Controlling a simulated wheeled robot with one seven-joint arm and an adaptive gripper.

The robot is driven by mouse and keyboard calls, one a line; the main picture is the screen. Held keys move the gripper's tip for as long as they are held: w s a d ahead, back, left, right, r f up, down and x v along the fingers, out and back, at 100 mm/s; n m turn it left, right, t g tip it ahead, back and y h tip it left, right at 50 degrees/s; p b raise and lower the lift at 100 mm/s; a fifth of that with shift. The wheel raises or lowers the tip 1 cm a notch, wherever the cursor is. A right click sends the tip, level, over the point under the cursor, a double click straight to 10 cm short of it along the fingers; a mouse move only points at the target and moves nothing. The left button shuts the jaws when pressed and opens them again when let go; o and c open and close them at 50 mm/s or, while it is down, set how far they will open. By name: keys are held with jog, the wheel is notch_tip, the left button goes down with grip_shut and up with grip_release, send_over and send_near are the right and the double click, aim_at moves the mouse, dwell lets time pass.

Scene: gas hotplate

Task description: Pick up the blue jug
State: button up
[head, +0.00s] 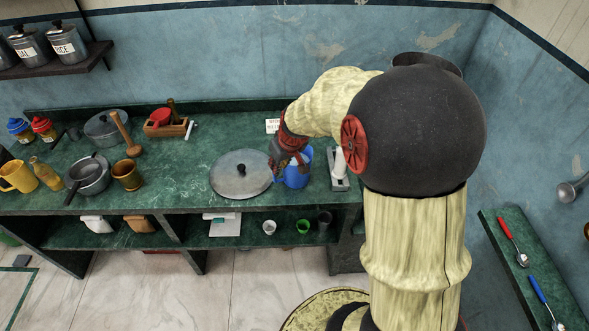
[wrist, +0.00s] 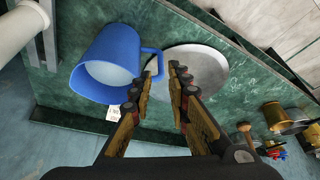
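The blue jug (head: 298,176) stands on the green counter, partly hidden behind my gripper (head: 287,165) in the head view. In the wrist view the blue jug (wrist: 103,62) lies left of my gripper (wrist: 164,68), its pale inside showing and its handle pointing toward the fingers. My gripper is open, with a gap between the fingertips. The outer part of the handle shows in line with this gap, and the left finger overlaps the handle's lower part. I cannot tell whether they touch.
A round grey lid (head: 240,174) with a dark knob lies just left of the jug. A white paper-roll holder (head: 339,168) stands right of it. A small sign (head: 272,126) is behind. Pots, a wooden pestle and mugs stand farther left, with bare counter between.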

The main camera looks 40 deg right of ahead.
aim_at(274, 177)
jog(key=b+x, duration=0.3)
jog(key=x, duration=0.8)
jog(key=shift+w+f+b, duration=0.1)
jog(key=shift+f+b, duration=0.15)
jog(key=shift+b, duration=0.05)
jog(key=shift+r, duration=0.1)
jog(key=shift+c, duration=0.4)
jog(key=c, duration=0.4)
jog(key=shift+a, duration=0.1)
